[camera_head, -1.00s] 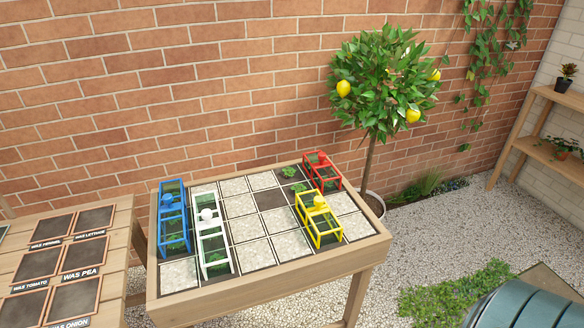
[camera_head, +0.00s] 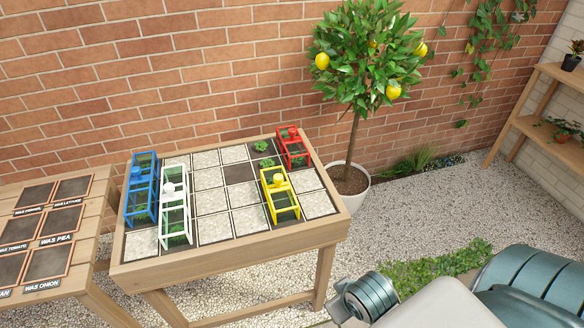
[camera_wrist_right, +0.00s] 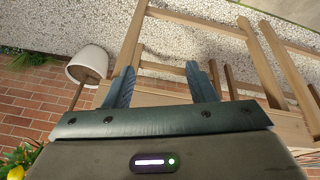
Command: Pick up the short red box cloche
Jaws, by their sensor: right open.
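The short red box cloche (camera_head: 293,147) stands upright at the back right corner of the planting table (camera_head: 232,254), its round red knob on top. My right arm shows at the lower right of the head view, well in front of and apart from the table. My right gripper (camera_wrist_right: 160,88) shows in the right wrist view, its two blue-grey fingers spread wide with nothing between them. The red cloche is not visible in that view. My left gripper is not in view.
A yellow cloche (camera_head: 281,196), a white cloche (camera_head: 174,209) and a blue cloche (camera_head: 140,190) share the tabletop. A potted lemon tree (camera_head: 349,183) stands close to its right side. A lower bench (camera_head: 88,216) with dark labelled tiles adjoins at left. Gravel lies in front.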

